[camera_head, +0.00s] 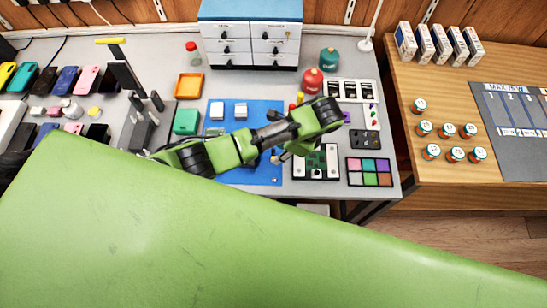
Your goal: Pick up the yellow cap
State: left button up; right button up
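A small yellow round piece (95,112) that looks like a cap lies at the left of the grey workbench, beside several small pale and pink pieces. Another small yellow item (299,97) stands upright near the red bottle; I cannot tell whether it is a cap. My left arm, green and black, reaches across the middle of the bench over the blue mat (262,176). My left gripper (279,157) seems to be over the mat's right side, far from the yellow round piece. Its fingers are small and partly hidden by the arm. My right gripper is not in view.
Several phones (67,80) lie at the left, near a black stand with a yellow top (110,41). A drawer cabinet (250,38) stands at the back. An orange tray (189,85) lies left of it. My large green link hides the front.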

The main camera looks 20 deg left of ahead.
pick_arm(q)
jog(key=x, duration=0.4)
jog(key=shift+s+a+f+p, duration=0.1)
jog(key=shift+s+a+p, duration=0.1)
jog(key=shift+p, duration=0.15)
jog(key=c, duration=0.7)
jog(key=shift+d, duration=0.1)
jog(key=shift+c, duration=0.2)
